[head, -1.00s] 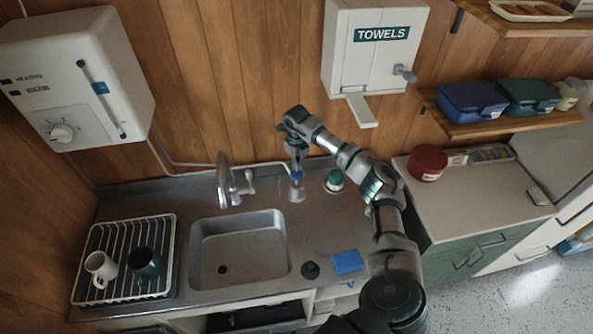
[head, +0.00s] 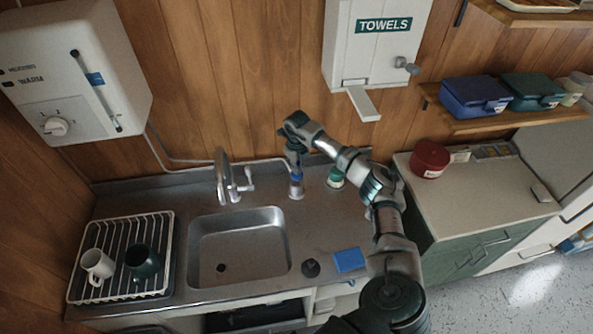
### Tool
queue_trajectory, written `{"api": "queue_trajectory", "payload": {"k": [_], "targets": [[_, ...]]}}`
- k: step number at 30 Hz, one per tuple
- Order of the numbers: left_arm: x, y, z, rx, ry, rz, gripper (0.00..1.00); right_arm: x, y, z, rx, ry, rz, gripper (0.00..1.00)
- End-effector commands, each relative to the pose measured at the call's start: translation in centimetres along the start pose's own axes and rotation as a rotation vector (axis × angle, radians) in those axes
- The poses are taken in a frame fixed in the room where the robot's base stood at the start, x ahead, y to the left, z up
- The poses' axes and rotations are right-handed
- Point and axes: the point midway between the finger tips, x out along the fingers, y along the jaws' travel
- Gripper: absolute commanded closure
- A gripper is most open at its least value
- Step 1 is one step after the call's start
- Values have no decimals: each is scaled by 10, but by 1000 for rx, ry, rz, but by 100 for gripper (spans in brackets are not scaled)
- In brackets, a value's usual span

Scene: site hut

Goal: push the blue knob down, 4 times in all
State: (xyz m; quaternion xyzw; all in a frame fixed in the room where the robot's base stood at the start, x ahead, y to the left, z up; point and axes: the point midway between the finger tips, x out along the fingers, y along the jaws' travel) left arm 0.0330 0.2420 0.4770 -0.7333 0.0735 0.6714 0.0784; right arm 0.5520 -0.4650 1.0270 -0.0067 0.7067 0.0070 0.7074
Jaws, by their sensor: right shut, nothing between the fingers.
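The blue knob (head: 296,178) sits on top of a small pale dispenser (head: 296,191) on the sink counter, right of the tap. My right gripper (head: 295,168) is shut and empty, pointing down right over the blue knob. Its fingertips are at the knob's top and partly hide it. I cannot tell whether they touch it or how far down the knob is. My left gripper is not in view.
A green-topped dispenser (head: 335,178) stands close on the right. The tap (head: 224,178) and sink (head: 238,250) are to the left. A blue sponge (head: 349,260) and a dark stopper (head: 311,268) lie nearer the front. The towel box (head: 372,45) hangs above.

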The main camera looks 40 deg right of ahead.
Motion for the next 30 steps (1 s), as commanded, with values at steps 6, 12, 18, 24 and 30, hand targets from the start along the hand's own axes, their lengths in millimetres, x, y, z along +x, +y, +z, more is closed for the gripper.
{"api": "queue_trajectory", "payload": {"k": [6, 12, 18, 24, 30], "targets": [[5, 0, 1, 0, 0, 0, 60, 11, 1, -1, -1, 5, 1, 100], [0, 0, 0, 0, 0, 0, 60, 4, 1, -1, -2, 5, 1, 100], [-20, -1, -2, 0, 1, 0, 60, -22, 1, -1, -1, 4, 1, 100], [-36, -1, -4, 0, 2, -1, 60, -44, 1, -1, -1, 3, 1, 100], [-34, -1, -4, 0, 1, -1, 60, -43, 1, 0, -1, 3, 0, 100]]}}
